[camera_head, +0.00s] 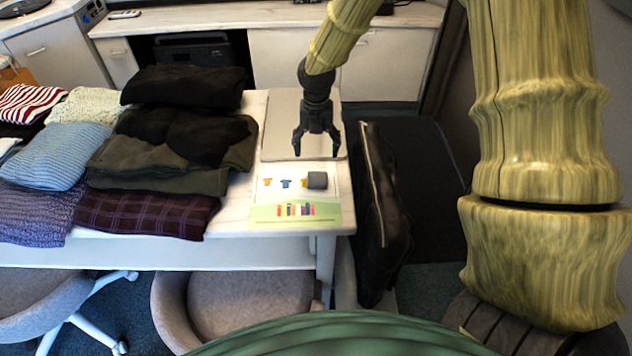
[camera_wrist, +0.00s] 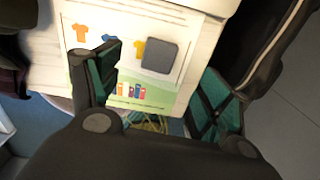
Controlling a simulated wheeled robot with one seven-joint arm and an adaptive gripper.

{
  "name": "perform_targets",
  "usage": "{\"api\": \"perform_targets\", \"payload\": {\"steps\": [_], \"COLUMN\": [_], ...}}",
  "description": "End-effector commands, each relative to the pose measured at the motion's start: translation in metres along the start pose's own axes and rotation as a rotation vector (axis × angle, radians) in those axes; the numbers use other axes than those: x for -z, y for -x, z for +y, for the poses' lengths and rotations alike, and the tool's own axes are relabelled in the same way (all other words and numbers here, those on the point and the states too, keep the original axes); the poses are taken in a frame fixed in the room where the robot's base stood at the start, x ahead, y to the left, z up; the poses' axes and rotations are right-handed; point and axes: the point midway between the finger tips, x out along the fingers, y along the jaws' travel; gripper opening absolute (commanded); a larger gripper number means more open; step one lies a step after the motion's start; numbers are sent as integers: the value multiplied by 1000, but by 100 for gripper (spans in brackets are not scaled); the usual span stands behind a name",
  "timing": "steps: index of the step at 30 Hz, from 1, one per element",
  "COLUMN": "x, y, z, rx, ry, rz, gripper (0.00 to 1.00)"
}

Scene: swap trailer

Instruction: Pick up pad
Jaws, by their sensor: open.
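The pad may be the small grey rounded square (camera_head: 317,181) lying on a printed sheet (camera_head: 280,215) near the table's right end; I cannot be sure. In the wrist view the grey square (camera_wrist: 160,55) lies between and beyond my two fingers, covering part of a yellow shirt picture. The sheet (camera_wrist: 125,20) shows shirt pictures and a green band. My gripper (camera_head: 317,153) is open and empty, pointing down above the table, apart from the grey square. In the wrist view its fingers (camera_wrist: 165,75) are spread wide.
Folded clothes (camera_head: 165,150) cover the table's left and middle. A light grey board (camera_head: 285,125) lies behind the sheet. A black bag (camera_head: 382,215) stands against the table's right side. Chairs (camera_head: 245,295) stand in front. A white counter (camera_head: 260,18) runs behind.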

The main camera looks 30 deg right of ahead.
Motion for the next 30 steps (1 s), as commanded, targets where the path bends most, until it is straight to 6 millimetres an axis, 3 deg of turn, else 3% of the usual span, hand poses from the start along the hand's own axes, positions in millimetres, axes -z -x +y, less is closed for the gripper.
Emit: {"api": "perform_targets", "payload": {"steps": [12, 22, 30], "x": [2, 5, 15], "y": [-45, -60, -90], "z": [3, 0, -6], "rx": [1, 2, 2], "ry": [5, 2, 1], "rz": [1, 2, 2], "gripper": [79, 79, 79]}}
